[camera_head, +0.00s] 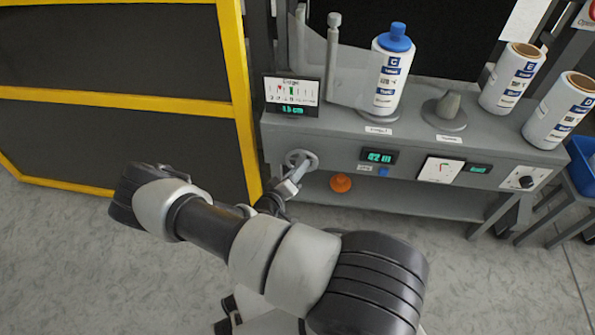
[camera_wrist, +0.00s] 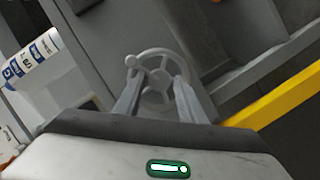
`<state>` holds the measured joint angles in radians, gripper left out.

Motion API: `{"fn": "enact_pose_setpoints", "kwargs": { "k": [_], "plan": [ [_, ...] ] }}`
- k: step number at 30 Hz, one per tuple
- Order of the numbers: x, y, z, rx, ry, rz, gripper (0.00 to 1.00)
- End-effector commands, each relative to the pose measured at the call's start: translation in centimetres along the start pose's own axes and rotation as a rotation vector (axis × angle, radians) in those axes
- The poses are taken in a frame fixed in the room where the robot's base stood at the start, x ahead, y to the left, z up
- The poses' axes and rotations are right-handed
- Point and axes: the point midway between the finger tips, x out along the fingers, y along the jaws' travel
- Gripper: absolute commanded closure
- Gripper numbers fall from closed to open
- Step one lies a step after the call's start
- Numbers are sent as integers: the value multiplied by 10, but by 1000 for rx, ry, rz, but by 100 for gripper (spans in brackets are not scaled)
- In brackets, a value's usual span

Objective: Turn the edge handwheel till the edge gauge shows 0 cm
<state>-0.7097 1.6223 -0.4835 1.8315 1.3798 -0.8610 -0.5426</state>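The edge handwheel (camera_head: 291,156) is a small grey wheel on the front of the grey machine, below the edge gauge. In the wrist view the handwheel (camera_wrist: 160,51) shows a spoked rim with a round knob (camera_wrist: 131,61) at its upper left. The edge gauge (camera_head: 292,93) has a white scale with red and green marks above a green readout; the small digits look like 1.5 cm, but I cannot be sure. My gripper (camera_head: 297,175) is at the handwheel. In the wrist view my gripper (camera_wrist: 160,80) has its fingers apart over the wheel; whether they touch it is unclear.
A blue-capped bottle C (camera_head: 390,75) stands on the machine top, with a grey cone and bottles E (camera_head: 513,78) and D (camera_head: 560,110) to its right. An orange knob (camera_head: 341,183) sits low, right of the handwheel. A yellow-framed panel (camera_head: 125,105) stands left.

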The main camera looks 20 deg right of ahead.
Motion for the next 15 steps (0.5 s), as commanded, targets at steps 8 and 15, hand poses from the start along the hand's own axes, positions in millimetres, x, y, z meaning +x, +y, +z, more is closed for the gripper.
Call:
{"fn": "enact_pose_setpoints", "kwargs": {
  "k": [8,15],
  "plan": [
    [0,0,0,0,0,0,82],
    [0,1,0,6,-1,-2,94]
  ]
}}
